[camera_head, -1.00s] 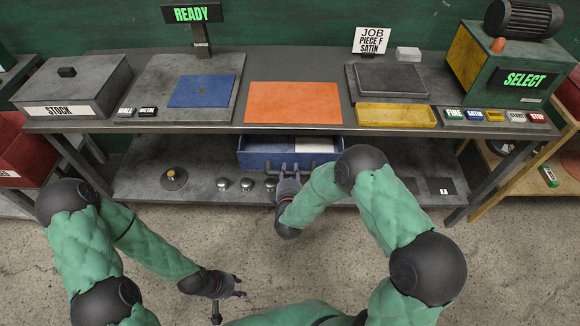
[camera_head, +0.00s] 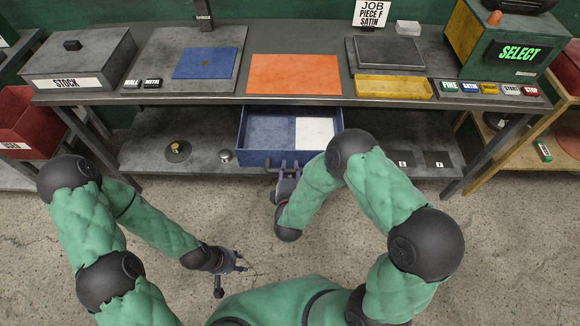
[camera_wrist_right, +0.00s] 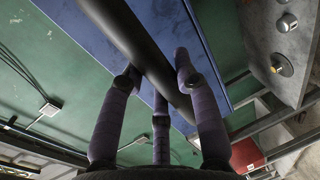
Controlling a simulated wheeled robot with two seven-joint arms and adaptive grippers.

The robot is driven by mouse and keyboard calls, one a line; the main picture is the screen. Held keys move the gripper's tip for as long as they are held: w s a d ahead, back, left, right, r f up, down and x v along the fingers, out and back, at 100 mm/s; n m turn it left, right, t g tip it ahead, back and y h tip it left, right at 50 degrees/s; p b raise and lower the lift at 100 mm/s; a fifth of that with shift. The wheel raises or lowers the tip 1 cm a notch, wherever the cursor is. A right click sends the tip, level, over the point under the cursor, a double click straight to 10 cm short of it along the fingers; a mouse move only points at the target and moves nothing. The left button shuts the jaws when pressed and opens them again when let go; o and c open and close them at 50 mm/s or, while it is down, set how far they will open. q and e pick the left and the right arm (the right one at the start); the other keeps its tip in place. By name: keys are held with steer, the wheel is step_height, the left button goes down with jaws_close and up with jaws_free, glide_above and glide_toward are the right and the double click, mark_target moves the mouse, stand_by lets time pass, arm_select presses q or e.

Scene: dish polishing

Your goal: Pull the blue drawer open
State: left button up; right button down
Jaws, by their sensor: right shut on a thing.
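The blue drawer (camera_head: 262,131) under the table stands pulled out, with its inside in view. A white sheet or block (camera_head: 314,132) lies in its right part. My right gripper (camera_head: 287,168) is at the drawer's front and is shut on its dark bar handle. In the right wrist view the handle (camera_wrist_right: 128,38) runs between the fingers of my right gripper (camera_wrist_right: 158,88), in front of the blue drawer front (camera_wrist_right: 192,30). My left gripper (camera_head: 238,262) hangs empty over the floor at lower left, its fingers apart.
The table top holds an orange mat (camera_head: 294,74), a blue mat (camera_head: 205,63), a yellow tray (camera_head: 393,87) and a grey stock box (camera_head: 80,62). The lower shelf (camera_head: 150,148) below carries round metal pieces. The floor in front is clear.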

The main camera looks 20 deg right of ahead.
steer(key=shift+f, duration=0.1)
steer(key=c, duration=0.9)
jaws_free()
steer(key=v, duration=1.2)
